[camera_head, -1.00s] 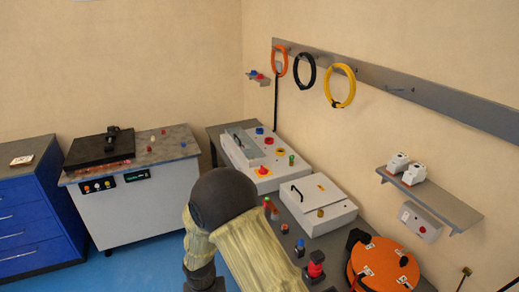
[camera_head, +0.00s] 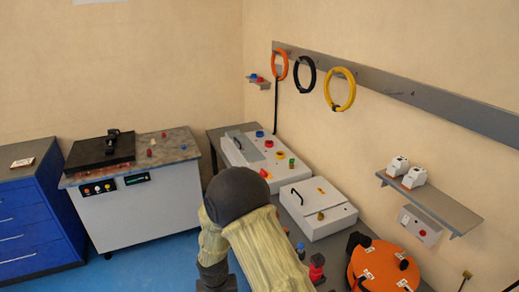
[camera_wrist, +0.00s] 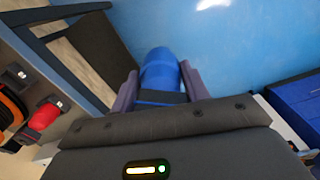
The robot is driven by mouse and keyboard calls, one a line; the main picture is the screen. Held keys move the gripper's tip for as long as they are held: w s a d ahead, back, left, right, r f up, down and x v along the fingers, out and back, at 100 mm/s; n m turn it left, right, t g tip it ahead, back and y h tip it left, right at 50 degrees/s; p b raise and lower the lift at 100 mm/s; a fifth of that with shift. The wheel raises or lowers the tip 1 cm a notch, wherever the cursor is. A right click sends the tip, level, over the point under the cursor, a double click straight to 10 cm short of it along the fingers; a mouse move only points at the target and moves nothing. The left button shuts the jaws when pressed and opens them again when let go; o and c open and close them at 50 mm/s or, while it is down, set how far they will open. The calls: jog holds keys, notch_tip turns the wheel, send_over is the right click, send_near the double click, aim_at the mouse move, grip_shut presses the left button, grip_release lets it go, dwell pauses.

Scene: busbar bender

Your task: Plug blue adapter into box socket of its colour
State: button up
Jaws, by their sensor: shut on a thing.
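The blue adapter (camera_wrist: 160,68) shows in the wrist view between the two fingers of my gripper (camera_wrist: 160,84). My gripper is shut on it and holds it over the blue floor, clear of the bench. In the head view my arm hides the gripper and the adapter. A grey box (camera_head: 420,224) hangs on the right wall below the shelf, with small dark and red details on its face. Its socket colours are too small to tell apart, and I cannot make out a blue socket.
The bench carries a large grey panel (camera_head: 240,152), a white box (camera_head: 318,208), a blue-topped piece (camera_head: 300,248), a red piece (camera_head: 317,266) and an orange reel (camera_head: 375,264). The wall shelf (camera_head: 450,210) juts out at right. Blue floor (camera_head: 150,268) is open at left.

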jog(key=w+d+f+p, duration=0.1)
jog(key=w+d, duration=0.1)
jog(key=d, duration=0.9)
jog(key=w+d+f+m+p, duration=0.1)
jog(key=w+d+f, duration=0.1)
jog(key=d, duration=0.9)
jog(key=shift+w+d, duration=0.3)
jog(key=shift+w, duration=0.45)
